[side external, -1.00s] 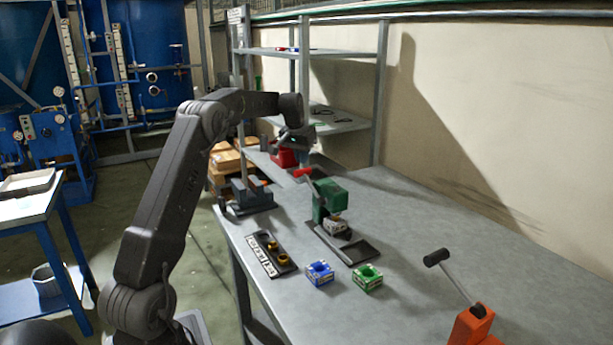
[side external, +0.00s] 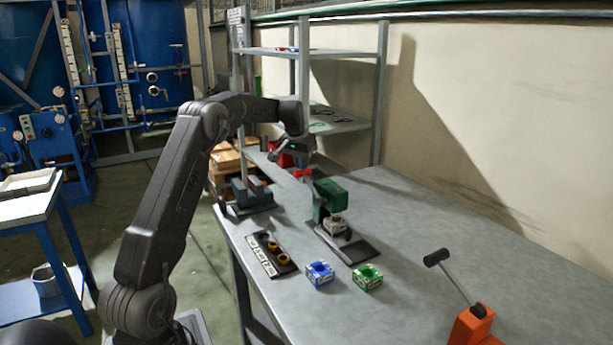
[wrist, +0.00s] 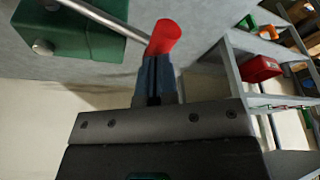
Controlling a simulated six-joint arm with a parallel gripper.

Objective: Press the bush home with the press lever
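The green press (side external: 330,193) stands on a dark base plate on the grey bench. Its lever is a metal rod (wrist: 100,14) with a red grip (wrist: 163,37). A pale block (side external: 335,223) sits under the press head, with a dark round part beside it; I cannot make out the bush. My gripper (side external: 278,153) is at the press's upper left in the side view. In the wrist view its blue-grey fingers (wrist: 157,62) are together, with only a thin dark line between them. Their tips meet the red grip in the picture; I cannot tell whether they touch it.
A blue block (side external: 319,273) and a green block (side external: 367,277) stand in front of the press. A dark tray with yellow rings (side external: 275,251) lies left. An orange lever device (side external: 470,325) stands front right. Shelving rises behind.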

